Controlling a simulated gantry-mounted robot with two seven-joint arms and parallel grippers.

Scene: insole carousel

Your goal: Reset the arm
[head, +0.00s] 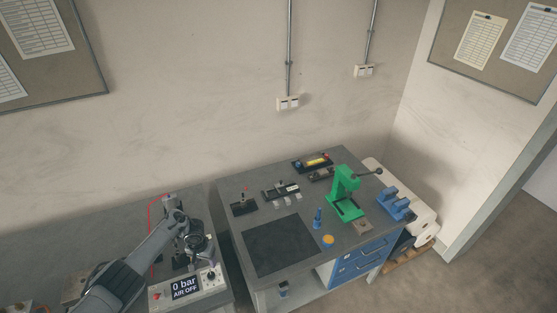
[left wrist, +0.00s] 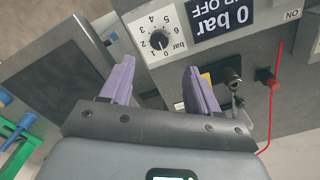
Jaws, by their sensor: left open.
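My left arm comes in from the lower left of the head view. Its gripper (head: 199,250) hangs above the left bench, close to a control box (head: 215,283) whose display reads "0 bar AIR OFF". In the left wrist view the two purple fingers of my left gripper (left wrist: 159,68) are spread apart with nothing between them. The box's dial (left wrist: 160,40) and display (left wrist: 222,18) lie just beyond the fingertips. A small black-and-metal fitting (left wrist: 233,80) shows beside the right finger. My right gripper is not in view.
A red line (head: 150,235) rises behind my arm. The grey workbench (head: 235,222) to the right holds a dark mat (head: 278,245), a green press (head: 343,190), a blue fixture (head: 393,203) and small tools. A narrow gap separates the benches.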

